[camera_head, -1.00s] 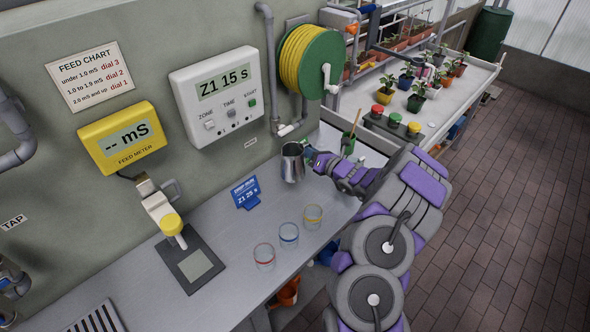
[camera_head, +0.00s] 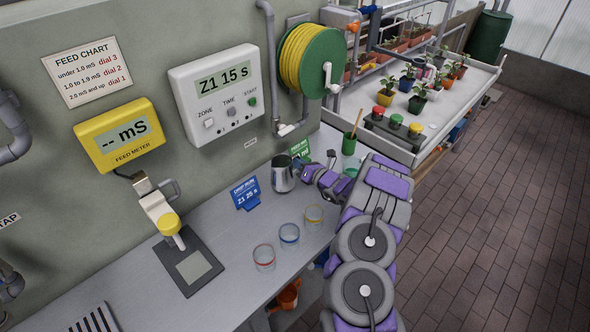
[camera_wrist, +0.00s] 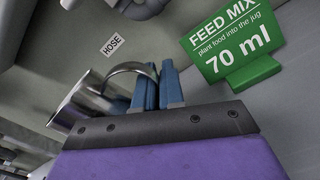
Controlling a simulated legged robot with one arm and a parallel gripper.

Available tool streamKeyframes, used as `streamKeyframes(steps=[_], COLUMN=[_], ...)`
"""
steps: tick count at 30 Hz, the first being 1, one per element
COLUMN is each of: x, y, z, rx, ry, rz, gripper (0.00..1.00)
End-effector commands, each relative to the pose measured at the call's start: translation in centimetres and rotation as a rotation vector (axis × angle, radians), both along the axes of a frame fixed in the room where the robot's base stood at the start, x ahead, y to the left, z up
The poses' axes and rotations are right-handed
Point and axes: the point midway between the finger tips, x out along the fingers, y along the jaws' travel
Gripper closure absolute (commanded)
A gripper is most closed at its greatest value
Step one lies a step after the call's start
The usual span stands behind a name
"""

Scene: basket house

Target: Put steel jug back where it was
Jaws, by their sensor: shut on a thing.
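The steel jug (camera_head: 283,174) is a shiny metal jug near the wall end of the grey counter, just right of the blue sign. My gripper (camera_head: 307,171) is at its right side, shut on the jug's handle. In the wrist view the blue fingers (camera_wrist: 157,88) close around the curved handle, and the jug's body (camera_wrist: 85,103) lies to the left. The jug looks upright in the head view. Its base is at or very close to the counter; I cannot tell whether it touches.
A blue sign (camera_head: 245,194) stands left of the jug. A green feed mix sign (camera_wrist: 232,48) stands close behind my gripper. Three glass cups with red (camera_head: 264,258), blue (camera_head: 289,236) and yellow (camera_head: 314,218) bands stand in front. A green cup (camera_head: 349,146) is to the right.

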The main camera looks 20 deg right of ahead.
Motion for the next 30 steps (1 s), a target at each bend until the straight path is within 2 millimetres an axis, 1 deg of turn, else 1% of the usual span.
streamKeyframes(steps=[5, 10, 11, 14, 20, 21, 28, 30], x=[0.0, 0.0, 0.1, 0.3, 0.4, 0.4, 0.4, 0.4], y=[-0.1, -0.3, -0.2, -0.2, -0.1, 0.0, 0.1, 0.0], z=[-0.9, -3.4, -3.6, -3.9, -3.7, -3.7, -3.7, -3.7], rx=[0.0, 0.004, 0.003, 0.004, 0.003, 0.002, 0.002, 0.002], ry=[-0.001, 0.0, -0.001, -0.003, -0.003, -0.003, -0.003, -0.003], rz=[-0.001, 0.0, 0.001, 0.0, 0.0, 0.0, 0.0, 0.0], gripper=[1.0, 1.0, 1.0, 1.0, 1.0, 0.89, 0.67, 0.66])
